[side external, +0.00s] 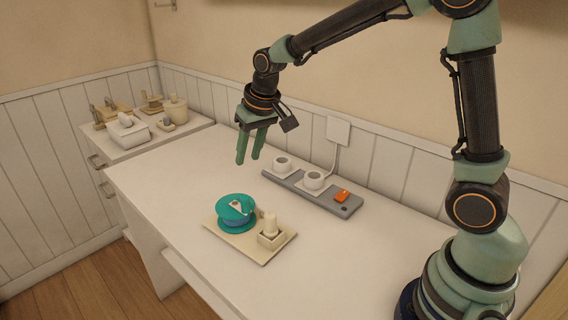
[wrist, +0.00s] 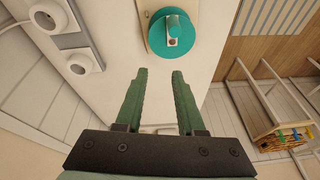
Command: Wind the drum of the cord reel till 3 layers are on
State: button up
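The cord reel has a teal drum (side external: 236,211) with a blue band below its top flange. It sits on a beige base board (side external: 247,248) on the white table. A small crank or knob stands on top of the drum, and the drum also shows in the wrist view (wrist: 172,40). How many layers of cord are on cannot be told. My gripper (side external: 248,160) hangs above the table, behind and apart from the reel. Its green fingers are open and empty, and they also show apart in the wrist view (wrist: 159,78).
A beige post in a square holder (side external: 270,234) stands on the board beside the drum. A grey power strip (side external: 318,190) with an orange switch (side external: 342,195) lies behind. A side cabinet (side external: 150,146) with small items is at left. The table's left part is clear.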

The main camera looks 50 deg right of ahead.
aim_at(245, 196)
jog(key=shift+o, duration=0.6)
jog(key=shift+a+n, duration=0.25)
jog(key=shift+n, duration=0.35)
jog(key=f+n+g, duration=0.1)
jog(key=f+n, duration=0.2)
jog(key=f, duration=0.1)
jog(key=a+f+n+g, duration=0.1)
jog(key=f+n, duration=0.2)
jog(key=a+f+n+g, duration=0.1)
jog(key=f+n, duration=0.2)
jog(key=f, duration=0.1)
jog(key=shift+s+a+f+n+g, duration=0.2)
jog(key=shift+s+f+n+g, duration=0.1)
jog(key=shift+s+n, duration=0.1)
jog(key=shift+c, duration=0.4)
grip_shut()
